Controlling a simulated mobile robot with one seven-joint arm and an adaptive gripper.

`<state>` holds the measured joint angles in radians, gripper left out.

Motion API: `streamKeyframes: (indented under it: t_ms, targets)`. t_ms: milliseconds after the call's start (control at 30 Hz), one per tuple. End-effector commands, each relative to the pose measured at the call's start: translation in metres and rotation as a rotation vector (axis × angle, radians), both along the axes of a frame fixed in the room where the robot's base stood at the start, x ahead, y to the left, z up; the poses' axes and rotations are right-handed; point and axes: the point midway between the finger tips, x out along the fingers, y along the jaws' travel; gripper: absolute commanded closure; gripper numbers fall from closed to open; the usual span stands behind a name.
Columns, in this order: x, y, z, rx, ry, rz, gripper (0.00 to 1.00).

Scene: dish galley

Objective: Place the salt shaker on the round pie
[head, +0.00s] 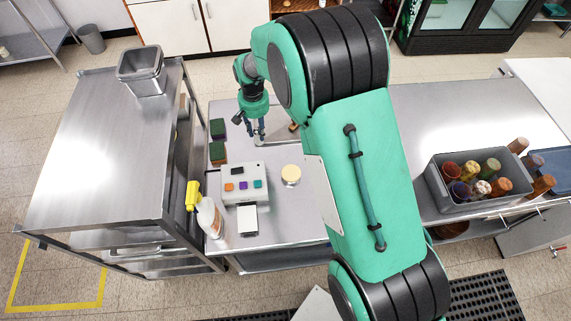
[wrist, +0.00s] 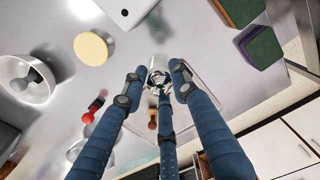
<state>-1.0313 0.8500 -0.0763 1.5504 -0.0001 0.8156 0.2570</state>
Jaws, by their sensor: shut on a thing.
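The round pie (head: 291,174) is a pale yellow disc lying on the steel counter. It also shows in the wrist view (wrist: 92,48), to the left of my fingertips. My gripper (head: 259,131) is above the counter, behind the pie and to its left in the head view. In the wrist view my gripper (wrist: 157,82) has its blue fingers closed around a small, clear and silvery thing, which looks like the salt shaker (wrist: 158,68). The fingers hide part of it. The pie's top is bare.
A white device (head: 229,199) with coloured buttons stands left of the pie. Green-topped sponges (head: 218,129) lie along the left edge, and a spray bottle (head: 210,218) stands at the front left. A grey bin of jars (head: 436,187) is at right. A white bowl (wrist: 36,92) shows in the wrist view.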

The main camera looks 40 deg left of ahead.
Motion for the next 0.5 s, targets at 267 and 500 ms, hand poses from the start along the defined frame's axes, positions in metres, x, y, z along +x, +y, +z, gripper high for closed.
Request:
streamKeyframes:
  t_ms: [267, 500]
  targets:
    - [-0.009, -0.041, 0.0, -0.002, 0.001, -0.03, 1.0]
    - [-0.021, -0.086, -0.001, -0.001, 0.0, -0.064, 1.0]
